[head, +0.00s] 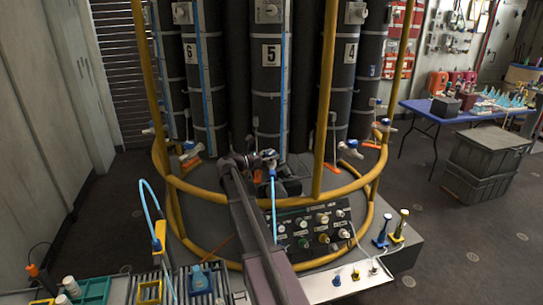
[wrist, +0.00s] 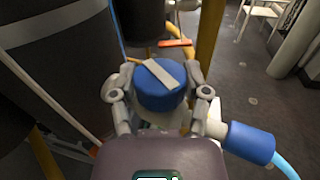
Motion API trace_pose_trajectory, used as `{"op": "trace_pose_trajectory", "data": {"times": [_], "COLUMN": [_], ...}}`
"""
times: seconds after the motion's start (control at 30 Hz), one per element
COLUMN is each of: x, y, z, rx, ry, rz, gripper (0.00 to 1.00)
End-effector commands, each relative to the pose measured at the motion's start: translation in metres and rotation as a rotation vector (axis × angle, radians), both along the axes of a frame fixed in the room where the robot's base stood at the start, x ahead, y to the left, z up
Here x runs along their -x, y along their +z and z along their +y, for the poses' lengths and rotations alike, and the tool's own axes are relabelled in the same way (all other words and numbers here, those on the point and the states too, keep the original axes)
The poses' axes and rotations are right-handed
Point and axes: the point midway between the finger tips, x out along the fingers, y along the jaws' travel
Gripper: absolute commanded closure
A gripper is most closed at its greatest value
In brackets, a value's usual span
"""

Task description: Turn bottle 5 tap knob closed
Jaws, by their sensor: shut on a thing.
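Bottle 5 (head: 271,88) is a tall dark cylinder with a white number label, standing in the middle of the rack in the head view. Its tap knob (wrist: 168,98) is a blue round cap with a pale bar across the top, slanting from upper left to lower right in the wrist view. My gripper (wrist: 160,76) is shut on the knob, with one grey finger on each side. In the head view my gripper (head: 267,160) is at the foot of bottle 5, and the arm largely hides the tap. A blue hose fitting (wrist: 250,143) shows right of the knob.
Yellow rails (head: 330,100) curve around the bottles, close to my arm. Bottle 6 (head: 198,90) and bottle 4 (head: 346,90) stand on either side. A control panel (head: 312,226) lies below right. A blue table (head: 430,107) stands at far right, with open floor nearby.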

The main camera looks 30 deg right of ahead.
Motion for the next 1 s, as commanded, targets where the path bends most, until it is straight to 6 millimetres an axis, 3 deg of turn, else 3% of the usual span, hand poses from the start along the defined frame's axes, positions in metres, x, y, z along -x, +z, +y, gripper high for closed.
{"op": "trace_pose_trajectory", "data": {"times": [0.5, 1.0], "x": [-0.0037, 0.0006], "y": [0.0008, 0.0007], "z": [-0.0025, -0.0018], "rx": [0.003, 0.003], "ry": [-0.411, -0.552], "rz": [0.000, 0.000], "gripper": [0.87, 0.87]}}
